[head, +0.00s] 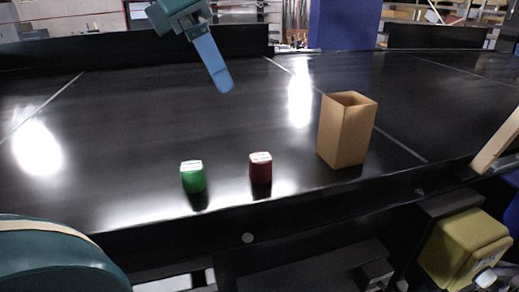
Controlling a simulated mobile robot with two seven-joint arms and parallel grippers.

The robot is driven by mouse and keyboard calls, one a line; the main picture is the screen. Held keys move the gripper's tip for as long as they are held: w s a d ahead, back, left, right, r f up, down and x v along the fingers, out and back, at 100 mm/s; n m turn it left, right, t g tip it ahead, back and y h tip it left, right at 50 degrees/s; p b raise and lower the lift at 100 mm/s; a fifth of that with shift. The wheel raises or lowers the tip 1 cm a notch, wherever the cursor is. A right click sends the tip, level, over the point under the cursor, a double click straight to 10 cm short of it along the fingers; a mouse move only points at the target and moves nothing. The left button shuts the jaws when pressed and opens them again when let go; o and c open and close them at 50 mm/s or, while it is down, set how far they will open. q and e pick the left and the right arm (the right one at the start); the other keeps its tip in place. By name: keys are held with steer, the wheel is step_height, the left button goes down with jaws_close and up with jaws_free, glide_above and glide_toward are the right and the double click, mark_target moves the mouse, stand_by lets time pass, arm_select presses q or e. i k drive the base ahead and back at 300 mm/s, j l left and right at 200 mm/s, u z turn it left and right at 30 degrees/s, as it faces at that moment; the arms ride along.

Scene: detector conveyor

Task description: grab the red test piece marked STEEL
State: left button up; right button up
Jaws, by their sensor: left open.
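A small red test piece (261,170) with a pale label on top stands upright near the front edge of the black conveyor belt (130,150). The lettering is too small to read. A similar green piece (193,178) with a pale top stands to its left. My left gripper (222,88) hangs above the belt, above and left of the red piece and well apart from it. It is open and holds nothing that I can see; one blue finger shows clearly. My right gripper is not in view.
A tall open cardboard box (345,132) stands on the belt right of the red piece. A blue upright housing (343,25) stands behind the belt. A yellow box-shaped part (462,248) is below the belt at right. The belt's middle and left are clear.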

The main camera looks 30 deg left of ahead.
mark_target(261, 163)
steer(key=k+l, duration=1.15)
steer(key=l, duration=0.3)
